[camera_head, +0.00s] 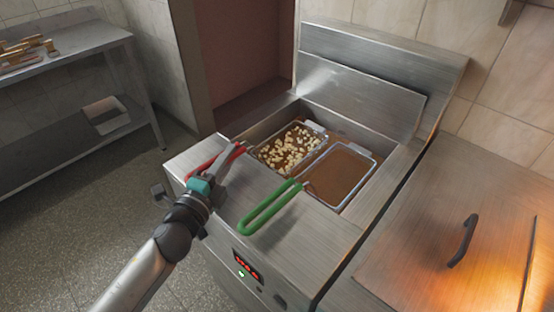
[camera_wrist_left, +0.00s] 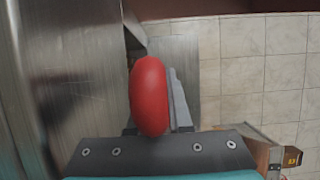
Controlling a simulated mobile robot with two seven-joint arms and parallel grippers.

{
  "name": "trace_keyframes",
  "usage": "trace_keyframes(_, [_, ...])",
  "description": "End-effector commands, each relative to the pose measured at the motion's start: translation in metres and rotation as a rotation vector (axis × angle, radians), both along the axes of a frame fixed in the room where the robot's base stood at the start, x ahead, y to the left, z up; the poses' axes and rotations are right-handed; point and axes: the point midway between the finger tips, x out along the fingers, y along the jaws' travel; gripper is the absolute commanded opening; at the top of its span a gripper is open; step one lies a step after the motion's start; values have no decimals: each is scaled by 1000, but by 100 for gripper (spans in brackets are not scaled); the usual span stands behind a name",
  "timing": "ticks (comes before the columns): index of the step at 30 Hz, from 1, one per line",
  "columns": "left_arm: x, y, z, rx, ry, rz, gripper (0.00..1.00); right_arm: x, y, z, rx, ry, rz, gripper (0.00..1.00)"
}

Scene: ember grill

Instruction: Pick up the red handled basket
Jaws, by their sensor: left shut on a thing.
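The red handled basket (camera_head: 286,152) hangs in the left side of the fryer, holding several pale pieces in brown oil. Its red handle (camera_head: 205,164) reaches out over the fryer's front left edge. My left gripper (camera_head: 212,176) is shut on the red handle. In the left wrist view the rounded red handle end (camera_wrist_left: 150,96) stands up from the jaws, in front of the dark gripper body (camera_wrist_left: 165,150). The right gripper is not in view.
A green handle (camera_head: 268,207) belongs to the second basket (camera_head: 342,174), close on the right in the same fryer (camera_head: 300,232). A grill lid with a dark handle (camera_head: 463,241) is further right. A steel table (camera_head: 70,58) stands at the far left; open floor lies before it.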

Motion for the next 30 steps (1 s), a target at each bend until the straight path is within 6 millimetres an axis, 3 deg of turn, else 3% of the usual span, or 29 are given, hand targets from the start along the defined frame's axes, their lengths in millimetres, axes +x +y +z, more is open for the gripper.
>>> trace_keyframes(8, [0, 0, 8, 0, -5, -2, 0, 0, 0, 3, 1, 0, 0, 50])
trace_keyframes(14, [1, 0, 29, 0, -7, -3, 0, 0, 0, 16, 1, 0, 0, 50])
trace_keyframes(20, [0, 0, 71, 2, -8, -4, 0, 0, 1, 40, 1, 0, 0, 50])
trace_keyframes(30, [0, 0, 163, 1, -9, -3, 0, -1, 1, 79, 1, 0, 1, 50])
